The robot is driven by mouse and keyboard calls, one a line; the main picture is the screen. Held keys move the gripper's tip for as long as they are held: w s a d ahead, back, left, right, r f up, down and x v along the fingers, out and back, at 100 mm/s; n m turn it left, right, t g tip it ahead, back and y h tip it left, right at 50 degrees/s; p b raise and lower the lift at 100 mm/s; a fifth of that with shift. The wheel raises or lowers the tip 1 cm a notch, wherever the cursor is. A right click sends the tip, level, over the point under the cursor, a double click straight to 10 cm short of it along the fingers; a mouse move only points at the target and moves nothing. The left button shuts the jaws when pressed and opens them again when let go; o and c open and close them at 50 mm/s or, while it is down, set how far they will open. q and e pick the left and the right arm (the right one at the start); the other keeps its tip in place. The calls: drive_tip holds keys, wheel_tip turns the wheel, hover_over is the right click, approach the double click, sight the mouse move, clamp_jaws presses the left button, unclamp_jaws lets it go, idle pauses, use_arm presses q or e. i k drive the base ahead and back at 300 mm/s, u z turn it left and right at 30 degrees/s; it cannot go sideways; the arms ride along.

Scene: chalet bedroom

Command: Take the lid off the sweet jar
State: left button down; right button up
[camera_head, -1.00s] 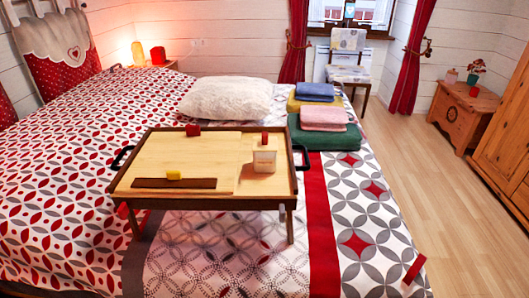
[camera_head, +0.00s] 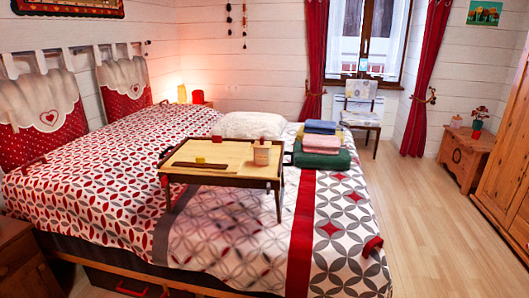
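A small pale jar (camera_head: 261,155), the likely sweet jar, stands upright on the right part of a wooden bed tray (camera_head: 225,177). The tray stands on legs on the bed. A small red thing (camera_head: 262,142) shows just above the jar's top; I cannot tell whether it is part of a lid or stands behind it. A small yellow thing (camera_head: 200,160) lies on a dark strip at the tray's front left. Neither of my grippers is in view.
Folded towels (camera_head: 321,143) are stacked right of the tray, and a white pillow (camera_head: 249,125) lies behind it. A small red thing (camera_head: 373,244) is at the bed's right edge. A dark wooden cabinet (camera_head: 22,262) stands at lower left. The floor (camera_head: 430,225) right of the bed is clear.

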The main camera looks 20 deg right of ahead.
sight(261, 144)
drive_tip(key=u, duration=0.7)
drive_tip(key=i, duration=1.6)
drive_tip(key=z, duration=0.65)
